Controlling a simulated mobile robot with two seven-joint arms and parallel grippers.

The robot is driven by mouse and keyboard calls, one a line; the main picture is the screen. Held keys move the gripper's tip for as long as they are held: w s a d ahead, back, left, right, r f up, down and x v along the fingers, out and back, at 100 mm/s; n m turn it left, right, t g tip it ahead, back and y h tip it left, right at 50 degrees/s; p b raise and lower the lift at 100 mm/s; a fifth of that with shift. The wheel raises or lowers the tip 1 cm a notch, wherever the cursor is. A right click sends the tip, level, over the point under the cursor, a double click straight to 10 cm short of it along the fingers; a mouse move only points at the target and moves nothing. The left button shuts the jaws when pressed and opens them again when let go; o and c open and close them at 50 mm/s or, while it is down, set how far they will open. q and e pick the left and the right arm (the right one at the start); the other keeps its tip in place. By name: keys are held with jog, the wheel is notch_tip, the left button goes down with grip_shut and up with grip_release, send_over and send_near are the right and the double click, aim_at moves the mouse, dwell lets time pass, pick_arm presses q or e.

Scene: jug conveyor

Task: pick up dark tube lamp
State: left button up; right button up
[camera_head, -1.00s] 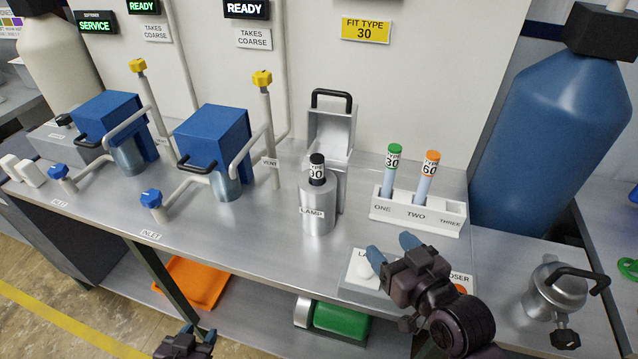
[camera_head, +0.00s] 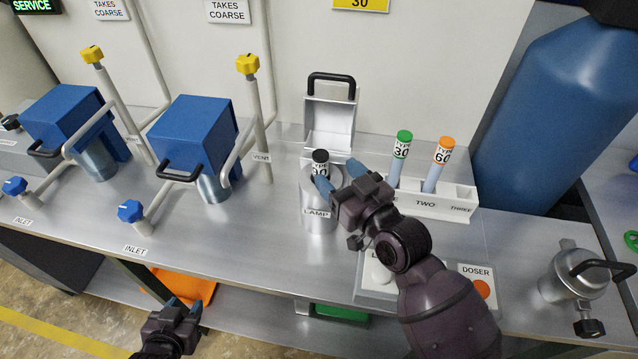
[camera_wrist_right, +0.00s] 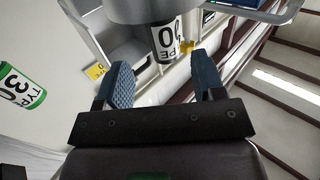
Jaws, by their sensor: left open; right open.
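The dark tube (camera_head: 320,167), with a black cap and a white label, stands upright in the round metal lamp holder (camera_head: 317,225). My right gripper (camera_head: 338,177) is open beside the tube, its blue fingers near the holder's top. In the right wrist view the tube (camera_wrist_right: 165,42) appears in line with the gap between the open fingers (camera_wrist_right: 163,75), toward their tips; I cannot tell whether they touch it. Part of the tube is hidden in the holder. My left gripper (camera_head: 182,308) is open and empty, low in front of the bench edge.
A white rack (camera_head: 455,207) right of my right gripper holds a green-capped tube (camera_head: 400,158) and an orange-capped tube (camera_head: 440,162). An open-lidded metal box (camera_head: 330,120) stands behind the holder. The doser panel (camera_head: 478,272) lies under my right arm. Blue-boxed units (camera_head: 190,130) stand left.

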aim_at(315, 153)
jog(key=shift+x, duration=1.1)
jog(key=x, duration=0.2)
jog(key=p+x, duration=0.1)
jog(key=x, duration=0.1)
jog(key=shift+s+a+r, duration=0.2)
jog(key=shift+r, duration=0.1)
jog(key=shift+w+a, duration=0.35)
jog(key=shift+w, duration=0.15)
jog(key=shift+c, duration=0.2)
grip_shut()
